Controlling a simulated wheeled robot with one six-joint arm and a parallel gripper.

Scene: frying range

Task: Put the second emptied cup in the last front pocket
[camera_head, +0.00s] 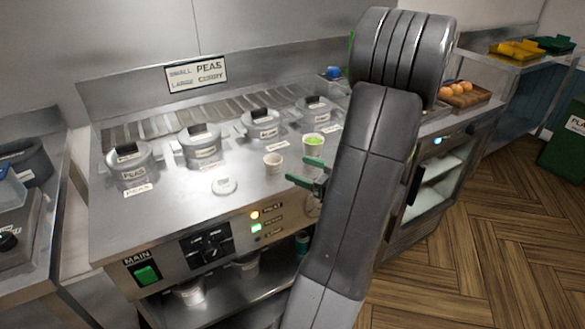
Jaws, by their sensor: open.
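My gripper (307,171) has green fingers and is open near the right front of the steel range top. Nothing shows between the fingers. My arm hides the right end of the range. I cannot make out which part is the last front pocket.
Several lidded pots stand in a row, including the left PEAS pot (129,170). A small pale disc (224,187) lies in front of them. White containers (190,292) stand on the shelf below. A tray of round brown items (462,95) is at right.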

